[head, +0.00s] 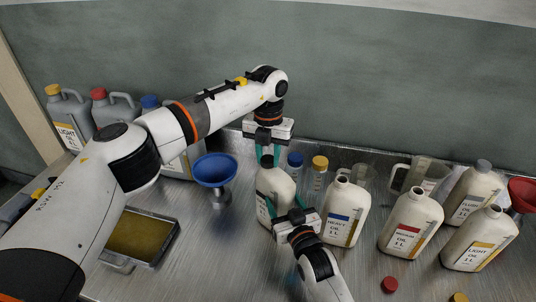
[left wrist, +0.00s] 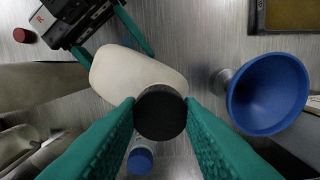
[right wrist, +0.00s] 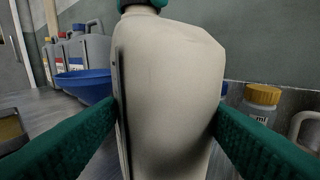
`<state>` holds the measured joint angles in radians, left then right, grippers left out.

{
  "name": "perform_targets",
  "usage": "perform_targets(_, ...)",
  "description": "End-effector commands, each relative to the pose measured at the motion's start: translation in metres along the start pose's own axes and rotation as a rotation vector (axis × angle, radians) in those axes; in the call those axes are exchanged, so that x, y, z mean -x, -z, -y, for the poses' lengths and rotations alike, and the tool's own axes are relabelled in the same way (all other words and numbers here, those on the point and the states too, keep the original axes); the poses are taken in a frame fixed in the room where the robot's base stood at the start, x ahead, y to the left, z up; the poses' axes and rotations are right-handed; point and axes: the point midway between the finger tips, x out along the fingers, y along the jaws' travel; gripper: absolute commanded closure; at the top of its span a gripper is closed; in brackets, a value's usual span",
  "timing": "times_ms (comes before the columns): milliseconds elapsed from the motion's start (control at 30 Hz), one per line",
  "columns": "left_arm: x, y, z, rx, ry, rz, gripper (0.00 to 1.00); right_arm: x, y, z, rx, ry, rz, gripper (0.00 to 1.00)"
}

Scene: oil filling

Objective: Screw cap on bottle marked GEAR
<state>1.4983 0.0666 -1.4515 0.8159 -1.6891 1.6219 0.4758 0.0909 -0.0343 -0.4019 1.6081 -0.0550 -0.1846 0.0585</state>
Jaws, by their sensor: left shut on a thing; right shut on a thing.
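A cream oil bottle (head: 268,185) stands upright on the metal bench in the middle of the head view; its label is mostly hidden, so I cannot read GEAR on it. My right gripper (head: 287,212) is shut around the bottle's body, with a finger on each side in the right wrist view (right wrist: 165,118). My left gripper (head: 267,158) points down from above and is shut on a black cap (left wrist: 160,112). The cap is over the bottle's neck, in line with it. The neck is hidden, so I cannot tell whether the threads are engaged.
A blue funnel (head: 215,170) stands to the left, near a yellow-brown tray (head: 140,237). Blue-capped (head: 295,160) and yellow-capped (head: 319,163) small bottles stand behind. Open oil bottles (head: 345,210) are close on the right. A red cap (head: 389,284) lies in front.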

Motion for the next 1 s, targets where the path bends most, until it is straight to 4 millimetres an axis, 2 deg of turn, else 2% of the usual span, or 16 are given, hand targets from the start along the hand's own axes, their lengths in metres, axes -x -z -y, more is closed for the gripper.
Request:
perform_targets(200, 0.0001, 0.0002, 0.0005, -0.441, 0.002, 0.000, 0.95, -0.0001, 0.0002, 0.0006, 0.000, 0.001, -0.001, 1.00)
perform_targets(367, -0.0001, 0.0003, 0.0004, -0.704, 0.002, 0.000, 0.95, -0.0001, 0.0002, 0.0006, 0.000, 0.001, -0.001, 1.00)
perform_targets(500, -0.0002, 0.0003, 0.0004, -0.703, 0.002, 0.000, 0.95, -0.0001, 0.0002, 0.0006, 0.000, 0.001, -0.001, 1.00)
perform_targets(533, -0.0002, 0.0003, 0.0004, -0.703, 0.002, 0.000, 0.66, -0.0001, 0.0002, 0.0006, 0.000, 0.001, -0.001, 1.00)
perform_targets(667, -0.0003, 0.0003, 0.0004, -0.701, 0.002, 0.000, 0.46, 0.0000, 0.0002, 0.0006, 0.000, 0.001, -0.001, 1.00)
perform_targets(1000, 0.0029, 0.0004, 0.0002, -0.700, 0.002, -0.001, 0.46, 0.0000, 0.0002, 0.0004, 0.001, 0.001, -0.001, 1.00)
